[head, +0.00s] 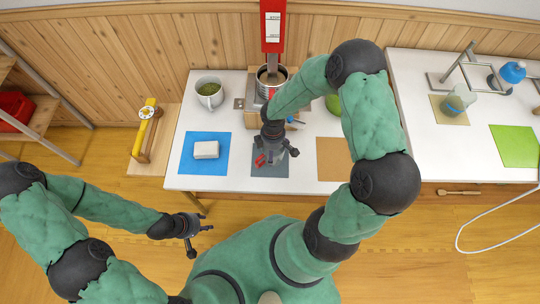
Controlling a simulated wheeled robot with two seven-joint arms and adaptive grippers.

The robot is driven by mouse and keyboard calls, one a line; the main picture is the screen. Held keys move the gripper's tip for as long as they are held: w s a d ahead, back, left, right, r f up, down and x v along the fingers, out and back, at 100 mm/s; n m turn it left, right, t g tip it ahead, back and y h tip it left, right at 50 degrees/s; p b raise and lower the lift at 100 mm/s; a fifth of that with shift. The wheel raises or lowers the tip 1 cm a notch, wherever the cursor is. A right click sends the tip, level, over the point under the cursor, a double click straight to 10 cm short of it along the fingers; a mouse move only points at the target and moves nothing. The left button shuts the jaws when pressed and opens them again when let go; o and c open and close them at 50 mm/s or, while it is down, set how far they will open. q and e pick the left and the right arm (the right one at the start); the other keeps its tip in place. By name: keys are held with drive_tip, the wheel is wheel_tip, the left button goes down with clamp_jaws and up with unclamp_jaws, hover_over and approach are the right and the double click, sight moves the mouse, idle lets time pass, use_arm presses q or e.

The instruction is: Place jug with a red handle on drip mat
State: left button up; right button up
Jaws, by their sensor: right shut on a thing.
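My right gripper (274,153) is over a dark grey mat (270,171), likely the drip mat, near the front edge of the white table. It is shut on the jug, whose red handle (261,160) shows beside the fingers. The gripper and arm hide most of the jug, and I cannot tell whether it touches the mat. My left gripper (198,233) is apart from the table, low at the left over the floor, and looks open and empty.
A blue mat (187,165) with a white block (206,150) lies left of the grey mat, a brown mat (331,165) right. Behind stand a white pot (209,92), a metal container (266,80) under a red dispenser (272,25), and a partly hidden green thing (333,104).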

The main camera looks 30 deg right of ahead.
drive_tip(key=shift+w+a+f, duration=0.15)
drive_tip(key=shift+w+f, duration=0.45)
drive_tip(key=shift+f, duration=0.1)
drive_tip(key=shift+w+f+b, duration=0.15)
drive_tip(key=shift+f+b, duration=0.8)
drive_tip(key=shift+f, duration=0.65)
drive_tip(key=shift+f, duration=0.1)
drive_tip(key=o, duration=1)
